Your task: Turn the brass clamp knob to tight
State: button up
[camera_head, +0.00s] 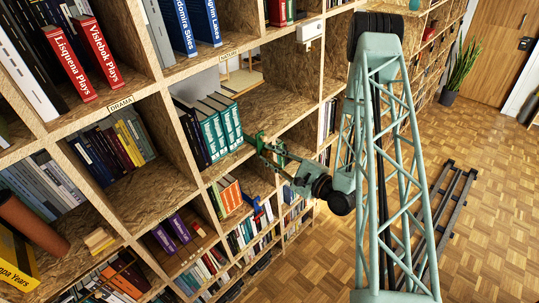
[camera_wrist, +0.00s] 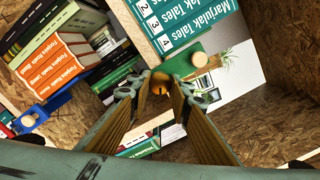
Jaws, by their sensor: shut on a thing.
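My gripper (camera_wrist: 158,88) points at the shelf edge, its two fingers close together. Between the fingertips sits the small round brass knob (camera_wrist: 160,89), mostly hidden by the fingers on both sides. A green clamp (camera_wrist: 188,64) with a pale round disc on it stands just past the fingertips, beside the teal books. In the head view my gripper (camera_head: 262,146) reaches in from the right to the shelf edge by the teal books. The knob cannot be made out there, and I cannot tell how tight it is.
Teal "Marjulak Tales" books (camera_wrist: 190,20) stand close beyond the fingertips. A blue thing (camera_wrist: 27,121) is by the orange books (camera_wrist: 52,66) at left. Bookcase boards surround the gripper. Wooden floor (camera_head: 485,205) lies open at right, with a dark rail (camera_head: 447,215).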

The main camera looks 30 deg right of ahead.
jog(key=o, duration=0.9)
jog(key=shift+s, duration=0.2)
jog(key=shift+v, duration=5.8)
